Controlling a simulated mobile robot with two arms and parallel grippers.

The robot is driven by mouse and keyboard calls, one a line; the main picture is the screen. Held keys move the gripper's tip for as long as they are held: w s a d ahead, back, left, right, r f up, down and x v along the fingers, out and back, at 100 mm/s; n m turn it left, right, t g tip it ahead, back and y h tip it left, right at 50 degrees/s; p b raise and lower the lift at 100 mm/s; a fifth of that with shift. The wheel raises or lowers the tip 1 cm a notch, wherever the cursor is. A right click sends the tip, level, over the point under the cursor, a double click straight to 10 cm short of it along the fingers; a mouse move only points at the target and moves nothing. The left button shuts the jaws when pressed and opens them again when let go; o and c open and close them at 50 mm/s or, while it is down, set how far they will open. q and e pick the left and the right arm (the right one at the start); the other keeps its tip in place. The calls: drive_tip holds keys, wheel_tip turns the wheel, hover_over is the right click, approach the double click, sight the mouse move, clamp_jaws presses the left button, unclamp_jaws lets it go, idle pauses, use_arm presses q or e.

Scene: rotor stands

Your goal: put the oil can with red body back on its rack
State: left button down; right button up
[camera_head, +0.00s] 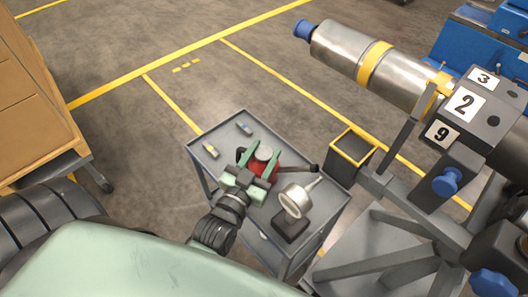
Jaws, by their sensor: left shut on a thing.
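The oil can with red body (258,168) is over the top of the grey cart in the middle of the view. It has a pale round top, and a dark part sticks out to its right. My left gripper (265,158) is shut on it, with a green finger on either side of the red body. The gripper hides part of the can, and I cannot tell whether the can touches the cart top. My right gripper is not in view. I cannot tell for sure which thing is the rack; an open dark box with a yellow rim (364,161) stands right of the cart.
The grey cart (204,139) also bears a silver can-like thing (296,201) on a dark block and two small items at its far end. A numbered rotor stand (460,125) with a metal cylinder (340,50) fills the right. A brown crate (30,100) stands left.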

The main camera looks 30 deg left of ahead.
use_arm(q)
drive_tip(key=shift+f, duration=0.15)
drive_tip(key=c, duration=0.8)
unclamp_jaws()
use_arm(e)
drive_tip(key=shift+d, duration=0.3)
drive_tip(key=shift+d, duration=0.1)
use_arm(q)
drive_tip(key=s+b, duration=0.1)
drive_tip(key=s, duration=1.1)
drive_tip(key=shift+d, duration=0.3)
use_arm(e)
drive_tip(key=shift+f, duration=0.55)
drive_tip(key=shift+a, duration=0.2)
